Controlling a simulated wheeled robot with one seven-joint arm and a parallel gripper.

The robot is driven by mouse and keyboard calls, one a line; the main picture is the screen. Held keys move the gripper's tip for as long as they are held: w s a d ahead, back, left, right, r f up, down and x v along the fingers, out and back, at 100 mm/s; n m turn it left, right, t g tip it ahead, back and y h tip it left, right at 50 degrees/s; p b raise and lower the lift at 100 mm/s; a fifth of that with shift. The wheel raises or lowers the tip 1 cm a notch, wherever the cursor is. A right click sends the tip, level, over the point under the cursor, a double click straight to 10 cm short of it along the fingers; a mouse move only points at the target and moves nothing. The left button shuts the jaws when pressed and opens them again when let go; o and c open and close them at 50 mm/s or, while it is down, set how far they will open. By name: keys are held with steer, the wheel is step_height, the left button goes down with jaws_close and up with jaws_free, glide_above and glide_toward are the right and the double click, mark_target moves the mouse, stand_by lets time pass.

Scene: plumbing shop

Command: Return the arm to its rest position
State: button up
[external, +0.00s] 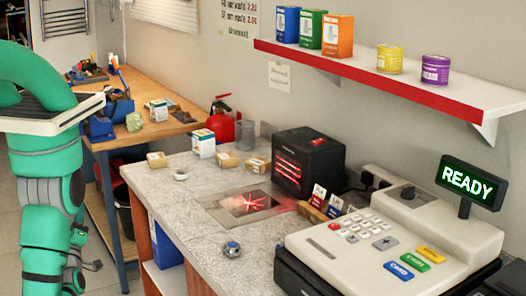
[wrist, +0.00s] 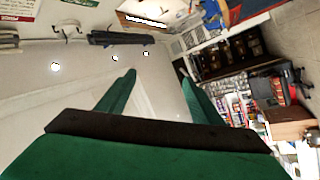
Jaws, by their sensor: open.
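My green arm stands at the left edge of the external view, folded upward, with its upper part cut off by the frame. My gripper is not visible in that view. In the wrist view my gripper (wrist: 158,92) shows as two green fingers standing apart with nothing between them. Beyond the fingers is a tilted view of the room, with a pale wall or ceiling on the left and shelves on the right. Nothing touches the fingers.
The counter (external: 205,190) carries a cash register (external: 400,235), a black scanner box (external: 308,163), several small boxes and a round metal part (external: 232,249). A wooden workbench (external: 150,128) and a red extinguisher (external: 221,122) stand behind. A wall shelf (external: 380,75) holds tins.

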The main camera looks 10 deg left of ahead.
steer(key=s+d+f+m+g+h, duration=0.2)
steer(key=s+d+f+m+h, duration=0.2)
steer(key=d, duration=0.6)
steer(key=s+d+f+m+g+h, duration=0.3)
steer(key=s+d+f+m+h, duration=0.2)
steer(key=s+d+f+m, duration=0.3)
steer(key=s+d+m, duration=0.2)
steer(key=s+m, duration=0.1)
steer(key=shift+d+h, duration=0.3)
steer(key=shift+d, duration=0.1)
stand_by(1.4)
